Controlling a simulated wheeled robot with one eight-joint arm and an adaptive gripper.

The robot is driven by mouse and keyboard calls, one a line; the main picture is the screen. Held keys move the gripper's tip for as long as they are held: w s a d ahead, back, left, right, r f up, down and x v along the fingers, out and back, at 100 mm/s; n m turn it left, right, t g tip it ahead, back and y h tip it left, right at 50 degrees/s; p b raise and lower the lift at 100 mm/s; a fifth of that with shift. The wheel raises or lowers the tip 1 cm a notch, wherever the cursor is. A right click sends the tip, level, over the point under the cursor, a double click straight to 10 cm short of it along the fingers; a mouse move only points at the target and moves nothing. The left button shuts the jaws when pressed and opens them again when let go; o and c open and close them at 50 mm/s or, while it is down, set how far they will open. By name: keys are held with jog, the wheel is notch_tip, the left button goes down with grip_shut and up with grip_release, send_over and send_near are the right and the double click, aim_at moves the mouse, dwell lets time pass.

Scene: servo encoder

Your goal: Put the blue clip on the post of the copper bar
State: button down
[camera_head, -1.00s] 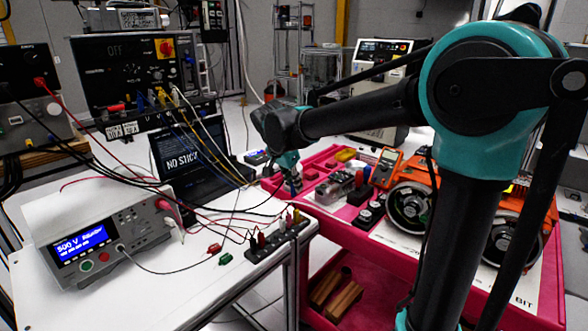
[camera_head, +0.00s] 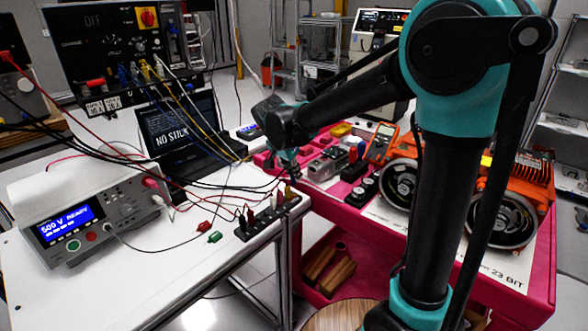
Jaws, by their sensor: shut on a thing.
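My gripper (camera_head: 289,168) is small and dark at the end of my arm. It hangs by the left end of the pink cart, beyond the right end of the black terminal strip in the picture. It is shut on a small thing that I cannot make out. I cannot pick out the blue clip; it may be hidden at the jaws. The terminal strip (camera_head: 241,236) lies on the white table's right edge and carries several coloured clips or posts. I cannot tell which part is the copper bar. A red clip (camera_head: 204,228) and a green clip (camera_head: 215,237) lie loose beside the strip.
The white table (camera_head: 150,290) holds a meter (camera_head: 85,228) and a laptop (camera_head: 178,125). Several cables hang across to the strip. The pink cart (camera_head: 400,245) carries an orange multimeter (camera_head: 382,142) and round motor parts (camera_head: 495,222). The table's front is mostly clear.

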aim_at(292, 180)
jog(key=shift+f, duration=1.9)
jog(key=shift+f, duration=0.2)
dwell(0.3)
jog(key=c, duration=1.5)
grip_release()
jog(key=shift+o, duration=0.2)
jog(key=shift+r, duration=3.5)
